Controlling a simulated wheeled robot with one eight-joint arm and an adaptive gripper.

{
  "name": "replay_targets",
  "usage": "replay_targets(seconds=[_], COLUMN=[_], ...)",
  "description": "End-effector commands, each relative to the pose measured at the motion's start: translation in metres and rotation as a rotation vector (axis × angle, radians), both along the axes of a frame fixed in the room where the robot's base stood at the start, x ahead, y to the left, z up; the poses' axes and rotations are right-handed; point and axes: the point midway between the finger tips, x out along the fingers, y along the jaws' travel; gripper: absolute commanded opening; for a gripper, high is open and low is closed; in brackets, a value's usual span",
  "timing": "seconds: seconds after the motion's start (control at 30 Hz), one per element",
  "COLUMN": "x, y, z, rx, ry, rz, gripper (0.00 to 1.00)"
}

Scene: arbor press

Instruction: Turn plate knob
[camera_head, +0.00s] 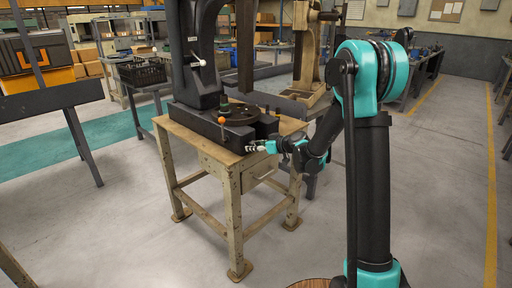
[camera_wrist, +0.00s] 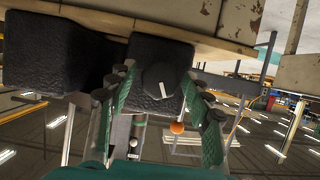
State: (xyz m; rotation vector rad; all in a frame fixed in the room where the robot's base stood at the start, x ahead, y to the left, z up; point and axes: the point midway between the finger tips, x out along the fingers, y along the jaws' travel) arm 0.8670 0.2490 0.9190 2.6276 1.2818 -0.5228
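The black arbor press (camera_head: 205,65) stands on a small worn work table, with a round dark plate (camera_head: 243,113) on its base. In the wrist view a dark round knob (camera_wrist: 156,74) with a white mark sits on the face of a black block (camera_wrist: 150,55). My gripper (camera_wrist: 160,80) is open, with its green-padded fingers on either side of the knob. Small gaps seem to show between pads and knob; I cannot tell whether either touches. In the head view my gripper (camera_head: 254,147) is at the base's front right edge, and the knob cannot be made out there.
An orange ball (camera_head: 221,120) on a lever stands at the base's front; an orange ball (camera_wrist: 177,127) also shows in the wrist view. The table (camera_head: 228,168) has a drawer under my gripper. Another press (camera_head: 306,50) stands behind.

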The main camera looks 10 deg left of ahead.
Motion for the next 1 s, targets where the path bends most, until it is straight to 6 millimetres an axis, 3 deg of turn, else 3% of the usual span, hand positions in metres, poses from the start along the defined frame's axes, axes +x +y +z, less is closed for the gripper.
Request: replay_targets(seconds=[0.07,0.3,0.67,1.0], x=[-0.0001,-0.0001,0.0003,0.0018], y=[-0.0001,-0.0001,-0.0004,-0.0015], z=[0.0000,0.0001,0.0002,-0.0002], rx=[0.000,0.000,0.036,0.190], ry=[0.000,0.000,0.046,0.243], rz=[0.000,0.000,0.001,0.000], gripper=[0.37,0.07,0.06,0.06])
